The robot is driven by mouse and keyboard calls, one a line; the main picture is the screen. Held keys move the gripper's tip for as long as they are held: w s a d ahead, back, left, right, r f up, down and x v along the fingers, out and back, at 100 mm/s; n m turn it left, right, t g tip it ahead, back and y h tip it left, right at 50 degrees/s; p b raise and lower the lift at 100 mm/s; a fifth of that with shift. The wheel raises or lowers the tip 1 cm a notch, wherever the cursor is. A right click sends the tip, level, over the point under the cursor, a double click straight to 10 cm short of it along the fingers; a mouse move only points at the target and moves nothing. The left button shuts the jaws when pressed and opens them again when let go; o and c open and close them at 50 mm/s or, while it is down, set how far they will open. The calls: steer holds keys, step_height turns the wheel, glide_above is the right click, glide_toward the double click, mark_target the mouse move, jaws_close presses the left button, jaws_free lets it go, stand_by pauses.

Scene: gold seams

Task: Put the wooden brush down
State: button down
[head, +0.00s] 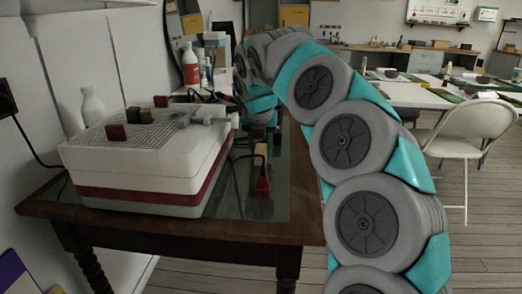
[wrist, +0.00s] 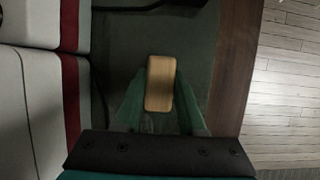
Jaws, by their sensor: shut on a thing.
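The wooden brush shows in the wrist view as a pale wooden block (wrist: 160,78) between the two greenish fingers of my gripper (wrist: 161,92), which is shut on it. Under it lies the dark green top of the wooden table (wrist: 232,60). In the head view my gripper is at the end of my teal and grey arm, over the table's right part. A small tan piece (head: 260,153) there appears to be the brush, partly hidden. I cannot tell whether the brush touches the table. Its bristles are not visible.
A white and red box (head: 140,178) with a grid top stands left of my gripper, with small blocks and a metal tool on it. A dark cable runs beside it. A white folding chair (head: 470,125) stands at the right.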

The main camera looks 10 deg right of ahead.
steer(key=shift+f, duration=0.25)
steer(key=c, duration=0.5)
jaws_free()
steer(key=v, duration=1.2)
steer(key=shift+r, duration=0.2)
